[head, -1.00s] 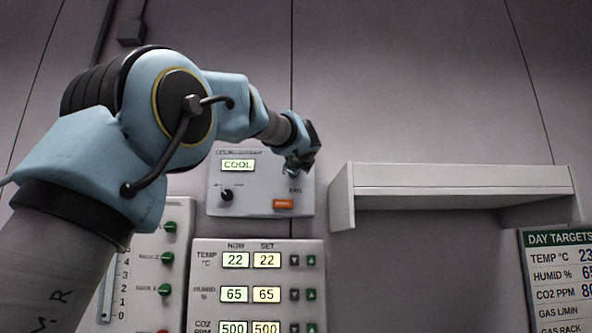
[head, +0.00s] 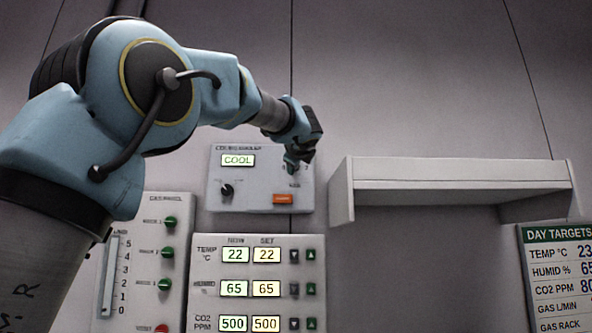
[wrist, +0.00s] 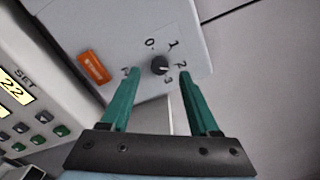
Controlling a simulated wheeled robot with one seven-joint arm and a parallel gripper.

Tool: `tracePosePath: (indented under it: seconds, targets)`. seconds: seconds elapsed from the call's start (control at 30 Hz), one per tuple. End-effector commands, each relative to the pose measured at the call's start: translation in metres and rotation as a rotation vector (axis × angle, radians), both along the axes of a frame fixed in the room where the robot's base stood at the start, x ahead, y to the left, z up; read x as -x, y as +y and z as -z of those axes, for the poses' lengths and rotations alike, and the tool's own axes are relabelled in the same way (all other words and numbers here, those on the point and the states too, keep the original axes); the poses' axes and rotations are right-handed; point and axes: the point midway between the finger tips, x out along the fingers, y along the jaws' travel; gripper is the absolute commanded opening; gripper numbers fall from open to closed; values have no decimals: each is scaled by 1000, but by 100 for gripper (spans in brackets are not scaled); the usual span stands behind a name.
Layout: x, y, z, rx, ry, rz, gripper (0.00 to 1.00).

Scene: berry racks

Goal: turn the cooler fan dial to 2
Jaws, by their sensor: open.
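The fan dial (wrist: 159,65) is a small round black knob on the grey cooler panel (head: 240,202), with printed numbers around it. Its pointer direction is too small to tell for sure. My gripper (wrist: 160,77) is open, with its green fingers on either side of the dial in the wrist view, the right one near the printed 2. Whether the fingers touch the panel or knob, I cannot tell. In the head view my gripper (head: 298,163) covers the panel's upper right, and the dial is hidden behind it.
The panel also has a COOL display (head: 238,160), a second black knob (head: 227,190) and an orange button (head: 282,199). A setpoint panel (head: 207,270) with displays and buttons sits below. A white shelf (head: 455,172) juts from the wall at the right.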

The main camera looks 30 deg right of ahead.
Motion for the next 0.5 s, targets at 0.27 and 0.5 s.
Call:
tracePosePath:
  seconds: [0.27, 0.5]
  targets:
    - [50, 24, 5, 2, 0, 0, 62]
    - [70, 33, 2, -1, 0, 0, 62]
